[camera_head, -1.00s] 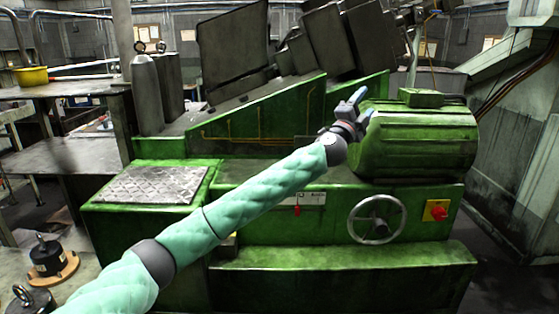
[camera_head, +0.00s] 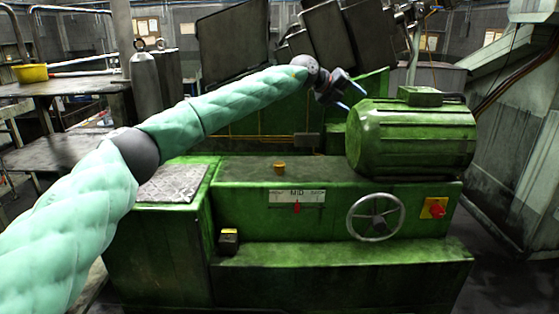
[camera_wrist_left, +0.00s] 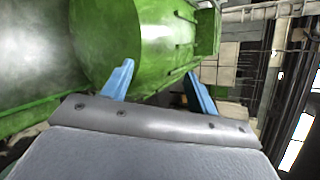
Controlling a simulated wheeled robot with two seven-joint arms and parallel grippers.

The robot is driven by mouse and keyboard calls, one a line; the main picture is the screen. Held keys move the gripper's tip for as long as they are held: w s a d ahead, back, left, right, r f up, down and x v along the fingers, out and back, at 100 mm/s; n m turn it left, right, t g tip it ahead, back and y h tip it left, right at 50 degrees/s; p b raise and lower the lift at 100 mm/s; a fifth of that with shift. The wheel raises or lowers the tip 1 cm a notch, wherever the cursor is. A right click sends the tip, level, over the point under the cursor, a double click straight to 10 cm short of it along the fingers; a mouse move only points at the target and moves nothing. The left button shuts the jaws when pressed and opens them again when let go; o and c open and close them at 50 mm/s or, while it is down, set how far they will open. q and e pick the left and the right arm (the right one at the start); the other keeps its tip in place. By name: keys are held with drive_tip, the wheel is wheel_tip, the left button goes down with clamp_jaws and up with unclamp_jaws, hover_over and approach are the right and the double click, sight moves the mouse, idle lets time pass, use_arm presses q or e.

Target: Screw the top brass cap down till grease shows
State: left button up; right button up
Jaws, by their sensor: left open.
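A small brass-coloured cap (camera_head: 280,168) stands on the green machine's ledge, left of the big ribbed green motor housing (camera_head: 412,140). It looks upright; no grease can be made out at this size. My left gripper (camera_head: 350,97) is open and empty, with its blue fingers apart. It is up and to the right of the cap, near the upper left of the motor housing, and not touching the cap. In the left wrist view the open fingers (camera_wrist_left: 159,70) point toward green machine surfaces; the cap cannot be made out there. My right gripper is not in view.
A handwheel (camera_head: 376,217), a red switch on a yellow plate (camera_head: 433,208) and a scale plate with a red pointer (camera_head: 297,197) are on the machine's front. Dark panels (camera_head: 233,60) rise behind. The ledge around the cap looks clear.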

use_arm(q)
drive_tip(key=w+a+f+n+g+y, duration=0.2)
drive_tip(key=a+f+y, duration=0.3)
drive_tip(key=a+f, duration=0.4)
drive_tip(key=n+g+y, duration=0.2)
drive_tip(key=n+y, duration=0.1)
drive_tip(key=y, duration=0.3)
hover_over(279, 163)
wheel_tip(279, 163, down, 5)
drive_tip(key=shift+s+d+r, duration=0.1)
drive_tip(key=shift+d, duration=0.05)
drive_tip(key=shift+f, duration=0.2)
drive_tip(key=shift+f+p, duration=1.7)
drive_tip(key=shift+f, duration=2.05)
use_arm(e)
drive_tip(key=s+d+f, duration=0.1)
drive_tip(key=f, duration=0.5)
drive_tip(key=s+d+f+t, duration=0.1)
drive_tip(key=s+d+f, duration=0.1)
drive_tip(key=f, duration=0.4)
use_arm(q)
drive_tip(key=c, duration=1)
